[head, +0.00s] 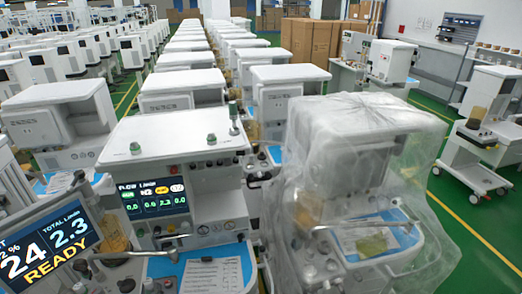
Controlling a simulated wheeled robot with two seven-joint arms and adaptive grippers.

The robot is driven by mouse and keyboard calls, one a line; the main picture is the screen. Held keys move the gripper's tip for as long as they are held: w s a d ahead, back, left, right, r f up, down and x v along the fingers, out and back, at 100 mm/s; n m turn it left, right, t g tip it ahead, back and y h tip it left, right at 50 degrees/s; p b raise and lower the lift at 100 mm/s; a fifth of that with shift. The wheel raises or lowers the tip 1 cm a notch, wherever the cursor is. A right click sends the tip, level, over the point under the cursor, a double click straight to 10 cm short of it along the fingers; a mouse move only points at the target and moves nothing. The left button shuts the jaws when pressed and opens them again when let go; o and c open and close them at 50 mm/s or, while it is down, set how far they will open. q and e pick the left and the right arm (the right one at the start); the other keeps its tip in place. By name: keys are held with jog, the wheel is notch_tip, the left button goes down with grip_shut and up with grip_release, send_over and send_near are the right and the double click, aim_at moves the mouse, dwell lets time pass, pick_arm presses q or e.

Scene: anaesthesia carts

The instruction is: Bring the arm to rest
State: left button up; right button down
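I cannot make out either of my grippers or arms in the head view. The nearest white anaesthesia cart (175,139) stands in front of me, left of centre, with a lit flow display (153,199) and a chrome tube (150,253) across its front. A second cart (370,125) to its right is draped in clear plastic sheeting (425,190). Nothing held by a gripper can be seen.
At lower left, a tilted screen (50,245) reads READY. A printed sheet (212,275) lies on the blue worktop (165,268). Rows of carts fill the back and left. Cardboard boxes (310,40) stand behind. Green floor (470,215) is open at right, around another cart (488,115).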

pick_arm(q)
jog(key=s+a+f+n+g+y, duration=0.1)
jog(key=s+a+f+n+g, duration=0.4)
jog(key=n, duration=0.4)
jog(key=s+a+f+n+g+y, duration=0.1)
jog(key=s+a+f+n+g, duration=0.25)
jog(key=s+n, duration=0.4)
jog(key=s+d+f+n+g+h, duration=0.5)
jog(key=s+d+f+n+h, duration=0.15)
jog(key=s+d+n, duration=0.35)
jog(key=s+d+f+m+g+b, duration=0.1)
jog(key=s+f+m+b, duration=0.15)
jog(key=f, duration=3.05)
jog(key=s+f+g+b, duration=0.1)
jog(key=s+f+b, duration=0.2)
jog(key=s+f, duration=1.7)
jog(key=shift+d+f, duration=0.15)
jog(key=shift+f, duration=0.05)
